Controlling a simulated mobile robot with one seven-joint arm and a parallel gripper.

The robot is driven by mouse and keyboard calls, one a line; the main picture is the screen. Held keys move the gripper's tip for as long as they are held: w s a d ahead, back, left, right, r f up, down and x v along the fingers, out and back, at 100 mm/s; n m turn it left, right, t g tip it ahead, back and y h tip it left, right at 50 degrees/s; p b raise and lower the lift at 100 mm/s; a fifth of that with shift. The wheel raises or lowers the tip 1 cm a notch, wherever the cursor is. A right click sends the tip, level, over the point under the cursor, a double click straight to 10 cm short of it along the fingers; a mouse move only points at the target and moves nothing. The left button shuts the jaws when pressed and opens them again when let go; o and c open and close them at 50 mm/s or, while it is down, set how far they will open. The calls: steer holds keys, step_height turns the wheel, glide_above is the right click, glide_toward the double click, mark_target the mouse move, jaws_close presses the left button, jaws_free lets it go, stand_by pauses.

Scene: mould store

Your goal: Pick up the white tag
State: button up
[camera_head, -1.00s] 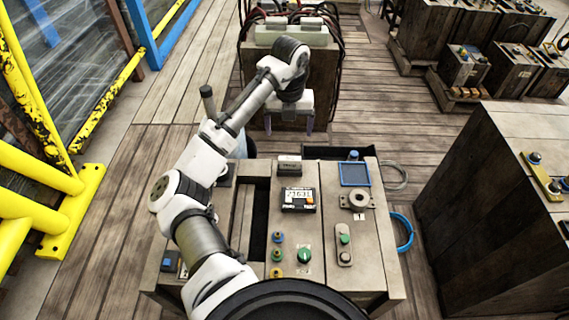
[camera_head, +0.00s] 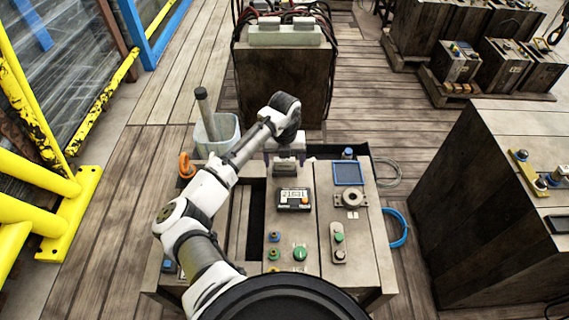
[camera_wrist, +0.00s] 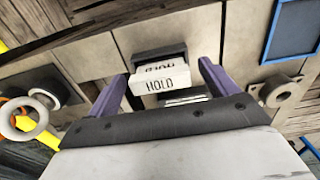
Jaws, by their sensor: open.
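The white tag (camera_wrist: 160,84), marked HOLD, shows in the wrist view at a dark holder (camera_wrist: 160,55) on the bench top. A second HOLD face shows just behind it; I cannot tell whether it is a separate tag. My gripper (camera_wrist: 163,70) is open, with one purple finger on each side of the tag in the picture and clear space between. I cannot tell its height over the tag. In the head view my gripper (camera_head: 286,159) is over the back of the bench and mostly hides the tag.
The bench (camera_head: 315,225) carries a display box (camera_head: 294,199), a blue-framed panel (camera_head: 348,173), a round flange (camera_head: 351,198) and several knobs in front. A grey bin (camera_head: 229,128) stands behind left. A cabled crate (camera_head: 283,80) stands behind the bench.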

steer(key=c, duration=1.1)
steer(key=shift+o, duration=0.2)
step_height(320, 180, up, 20)
steer(key=b, duration=0.2)
stand_by(0.3)
